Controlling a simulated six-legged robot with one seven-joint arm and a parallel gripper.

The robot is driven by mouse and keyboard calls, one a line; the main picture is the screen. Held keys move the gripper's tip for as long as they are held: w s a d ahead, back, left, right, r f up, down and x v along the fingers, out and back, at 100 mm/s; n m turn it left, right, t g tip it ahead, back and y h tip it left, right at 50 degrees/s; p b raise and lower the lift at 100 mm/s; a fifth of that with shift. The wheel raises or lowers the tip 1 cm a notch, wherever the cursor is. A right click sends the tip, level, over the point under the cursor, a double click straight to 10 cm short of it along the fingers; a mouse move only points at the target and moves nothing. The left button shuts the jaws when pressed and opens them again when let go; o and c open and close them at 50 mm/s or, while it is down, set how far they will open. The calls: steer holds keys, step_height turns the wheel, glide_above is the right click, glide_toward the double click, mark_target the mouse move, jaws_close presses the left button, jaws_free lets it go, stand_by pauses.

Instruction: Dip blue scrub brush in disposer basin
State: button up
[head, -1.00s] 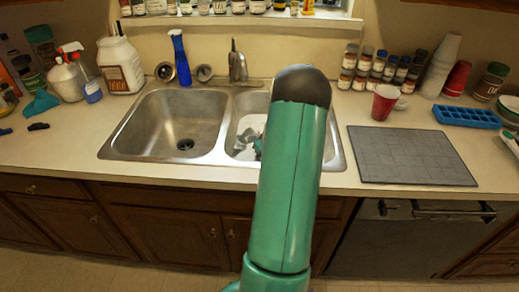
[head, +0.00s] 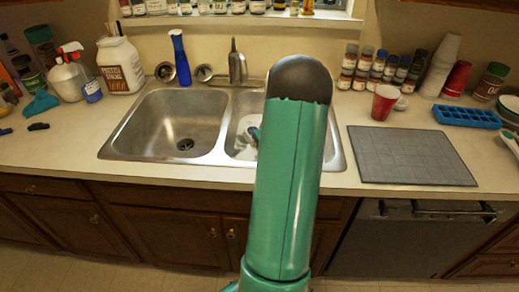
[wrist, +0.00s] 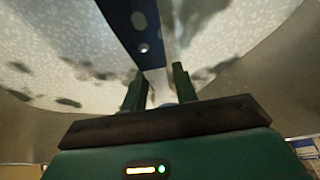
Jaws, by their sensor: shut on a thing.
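The blue scrub brush (wrist: 128,22) shows in the wrist view as a dark blue strip running between my fingers. My gripper (wrist: 158,84) is shut on it. In the head view a small blue part of it (head: 254,132) shows inside the right basin (head: 337,152), just left of my arm, which hides most of that basin. White, speckled, foam-like matter (wrist: 55,50) lies around the brush in the wrist view, with grey basin walls beyond. I cannot tell whether the brush touches it. The left basin (head: 140,125) is empty, with a dark drain.
A grey mat (head: 410,155) lies right of the sink. A red cup (head: 384,102), spice jars and a blue tray (head: 466,117) stand behind it. A blue bottle (head: 180,58) and the faucet (head: 237,65) stand behind the sink. Bottles crowd the left counter.

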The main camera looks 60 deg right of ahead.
step_height(320, 180, up, 14)
stand_by(1.1)
steer(key=shift+f, duration=0.1)
stand_by(0.9)
